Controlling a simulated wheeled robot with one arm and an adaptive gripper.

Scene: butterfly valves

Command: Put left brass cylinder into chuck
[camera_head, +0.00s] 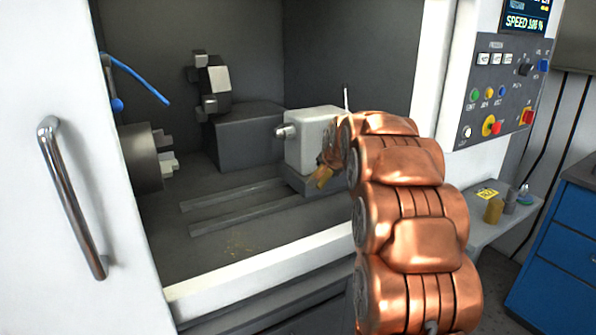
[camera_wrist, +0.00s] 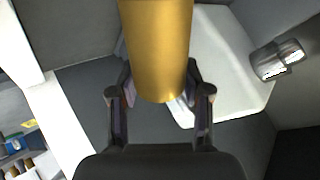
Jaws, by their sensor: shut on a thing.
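My gripper (camera_wrist: 158,92) is shut on a brass cylinder (camera_wrist: 160,45), one finger on each side of it in the wrist view. In the head view, this cylinder (camera_head: 323,177) shows as a small brass end in front of the white tailstock, mostly hidden by my copper arm. The chuck (camera_head: 142,157) is a dark round body with pale stepped jaws, at the left inside the machine. The held cylinder is well to the right of the chuck and apart from it. The chuck does not show in the wrist view.
The white tailstock (camera_head: 308,138) stands close to my gripper. A dark block with a tool holder (camera_head: 212,85) stands behind. Rails (camera_head: 235,200) cross the machine floor. Another brass cylinder (camera_head: 493,211) and a grey one (camera_head: 510,203) stand on the side shelf. Space between chuck and tailstock is free.

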